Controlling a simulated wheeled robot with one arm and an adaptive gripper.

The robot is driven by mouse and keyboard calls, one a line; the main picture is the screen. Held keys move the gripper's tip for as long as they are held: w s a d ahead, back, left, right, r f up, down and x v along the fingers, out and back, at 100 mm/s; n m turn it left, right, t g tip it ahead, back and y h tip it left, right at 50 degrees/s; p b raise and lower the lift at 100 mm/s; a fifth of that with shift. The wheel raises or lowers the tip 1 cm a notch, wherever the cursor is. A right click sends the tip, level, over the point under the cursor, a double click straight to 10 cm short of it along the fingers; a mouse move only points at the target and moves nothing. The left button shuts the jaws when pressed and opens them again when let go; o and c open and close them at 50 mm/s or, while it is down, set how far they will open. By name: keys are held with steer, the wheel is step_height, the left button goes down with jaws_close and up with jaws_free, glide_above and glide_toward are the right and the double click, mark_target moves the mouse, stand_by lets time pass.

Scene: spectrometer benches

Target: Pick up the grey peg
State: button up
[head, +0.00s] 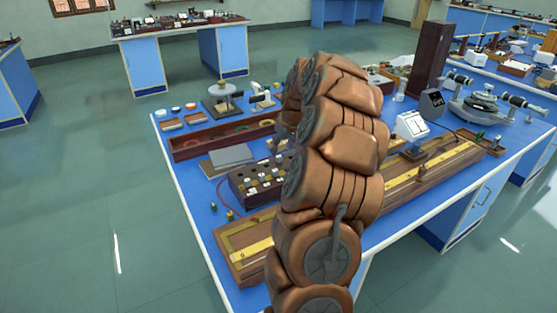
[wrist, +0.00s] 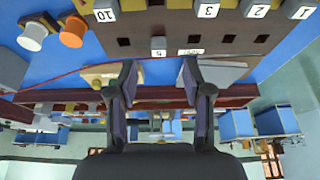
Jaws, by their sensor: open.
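My gripper (wrist: 157,76) is open and empty in the wrist view, its two dark fingers apart. Just past the fingertips is a dark brown peg box (wrist: 215,32) with square holes. A small grey peg (wrist: 158,45) with a label reading 5 shows at the box's edge, roughly in line with the gap between the fingers and apart from them. Other pale, numbered pegs stand along the box, such as one marked 10 (wrist: 104,12). In the head view the peg box (head: 246,194) is on the blue bench, and my arm hides the gripper.
A white knob (wrist: 33,36) and an orange knob (wrist: 72,31) are beside the box. A grey slab (head: 230,156) and a long dark tray (head: 183,156) lie behind it. A wooden metre bridge (head: 245,252) lies in front. The bench's left edge is close.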

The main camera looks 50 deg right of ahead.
mark_target(279, 157)
steer(key=shift+p+x, duration=0.8)
steer(key=shift+x, duration=1.7)
steer(key=shift+c, duration=0.2)
jaws_close()
